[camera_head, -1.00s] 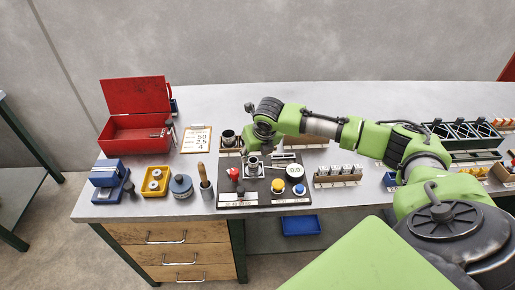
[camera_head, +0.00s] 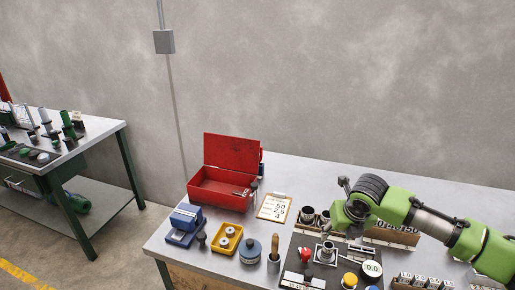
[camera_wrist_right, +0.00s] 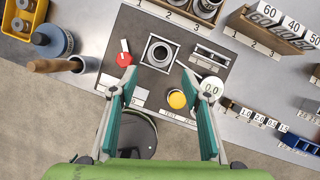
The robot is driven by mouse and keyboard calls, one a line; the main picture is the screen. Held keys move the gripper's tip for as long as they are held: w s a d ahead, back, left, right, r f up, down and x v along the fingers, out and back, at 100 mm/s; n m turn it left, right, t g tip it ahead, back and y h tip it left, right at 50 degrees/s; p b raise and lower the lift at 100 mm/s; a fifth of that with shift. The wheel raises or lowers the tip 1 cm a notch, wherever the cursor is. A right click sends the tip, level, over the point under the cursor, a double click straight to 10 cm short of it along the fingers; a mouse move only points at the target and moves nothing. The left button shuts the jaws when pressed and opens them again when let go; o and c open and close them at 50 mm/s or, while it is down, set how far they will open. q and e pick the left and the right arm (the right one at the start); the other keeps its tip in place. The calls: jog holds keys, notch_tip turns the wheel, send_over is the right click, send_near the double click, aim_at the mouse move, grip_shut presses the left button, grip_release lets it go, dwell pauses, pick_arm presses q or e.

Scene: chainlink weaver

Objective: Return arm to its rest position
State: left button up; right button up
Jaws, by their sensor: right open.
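My right arm, green and grey, comes in from the right in the head view and reaches over the bench. Its gripper (camera_head: 332,230) hangs above the dark panel (camera_head: 292,262), partly hidden behind the wrist. In the right wrist view the two teal fingers of the gripper (camera_wrist_right: 157,76) are apart with nothing between them. A round metal socket (camera_wrist_right: 160,52) on the panel shows just beyond the fingertips, apart from them in the picture. A red knob (camera_wrist_right: 124,59), a yellow button (camera_wrist_right: 177,99) and a 0.0 dial (camera_wrist_right: 211,89) surround it. My left gripper is not in view.
Numbered racks (camera_head: 398,237) stand close by the arm. Another bench (camera_head: 100,135) is at far left.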

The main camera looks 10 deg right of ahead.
jog(key=s+a+f+m+y, duration=0.1)
jog(key=s+a+f+m, duration=0.15)
jog(key=a, duration=0.35)
jog(key=s+a+f+m+y, duration=0.1)
jog(key=s+a+f+m, duration=0.2)
jog(key=a, duration=0.4)
jog(key=s+a+f+m+y, duration=0.1)
jog(key=s+a+f+m, duration=0.1)
jog(key=s+a+m, duration=0.4)
jog(key=s+a+f+m, duration=0.2)
jog(key=s+f+m, duration=0.1)
jog(key=s+m, duration=0.6)
jog(key=s+d+m+h, duration=0.2)
jog(key=s+d+m, duration=0.3)
jog(key=s+m, duration=0.4)
notch_tip(320, 180, down, 30)
jog(key=m+g+b, duration=0.2)
jog(key=b, duration=0.2)
jog(key=s+d+f+g+b, duration=0.1)
jog(key=s+d+f+b, duration=0.2)
jog(key=s+f, duration=1.5)
notch_tip(320, 180, down, 3)
jog(key=shift+n+b, duration=0.35)
jog(key=shift+b, duration=0.1)
